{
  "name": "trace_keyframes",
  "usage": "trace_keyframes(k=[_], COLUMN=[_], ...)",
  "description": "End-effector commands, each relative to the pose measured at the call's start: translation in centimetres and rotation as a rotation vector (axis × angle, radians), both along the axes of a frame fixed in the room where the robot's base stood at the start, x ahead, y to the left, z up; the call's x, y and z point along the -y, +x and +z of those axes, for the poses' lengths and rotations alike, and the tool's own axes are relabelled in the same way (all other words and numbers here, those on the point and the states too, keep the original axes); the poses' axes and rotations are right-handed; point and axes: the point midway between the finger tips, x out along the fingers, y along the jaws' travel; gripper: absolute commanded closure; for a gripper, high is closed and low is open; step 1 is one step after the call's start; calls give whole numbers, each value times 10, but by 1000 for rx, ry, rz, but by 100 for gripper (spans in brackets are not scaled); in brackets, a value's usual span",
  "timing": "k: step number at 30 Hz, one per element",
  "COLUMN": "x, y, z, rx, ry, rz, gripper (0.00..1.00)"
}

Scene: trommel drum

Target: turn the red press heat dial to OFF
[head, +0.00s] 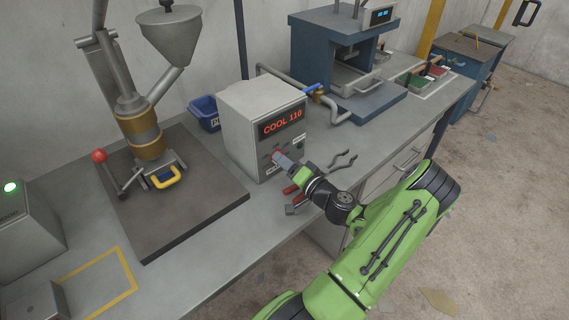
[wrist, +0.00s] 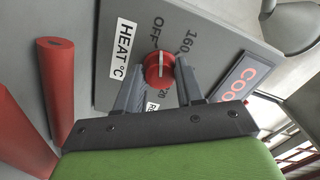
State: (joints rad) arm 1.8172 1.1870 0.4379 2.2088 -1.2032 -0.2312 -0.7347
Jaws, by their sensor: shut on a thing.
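The red heat dial (wrist: 159,70) is on the front panel of the grey control box (head: 241,129). In the wrist view it has a white pointer line and sits beside the "HEAT °C" label (wrist: 123,52). OFF, 160 and a partly hidden number ending in 20 are printed around it. The white line runs up and down in the wrist view, its upper end toward the space near OFF and 160. My gripper (wrist: 159,82) is shut on the dial, a finger on each side. In the head view my gripper (head: 279,156) meets the lower part of the panel and mostly hides the dial.
The box display (head: 282,122) reads "COOL 110". Red-handled tools (head: 291,190) lie on the bench just below my gripper; red handles loom at the left of the wrist view. A blue press (head: 345,60) stands to the right, a dark plate (head: 170,215) with a hopper machine to the left.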

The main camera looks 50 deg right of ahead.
Motion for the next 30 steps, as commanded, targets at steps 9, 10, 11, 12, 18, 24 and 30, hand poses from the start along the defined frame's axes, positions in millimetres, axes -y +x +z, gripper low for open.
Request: trace_keyframes(k=[9,10,11,12,18,24,30], x=[0,1,0,1,1,1,0], y=[0,0,0,0,0,0,0], z=[-4,-3,-3,-2,-1,-1,-1], rx=[-48,-49,-50,-51,-51,-50,-49], ry=[-221,-227,-230,-231,-230,-230,-229], rz=[-1,-1,-1,-1,0,0,-1], gripper=[93,93,93,93,93,37,37])
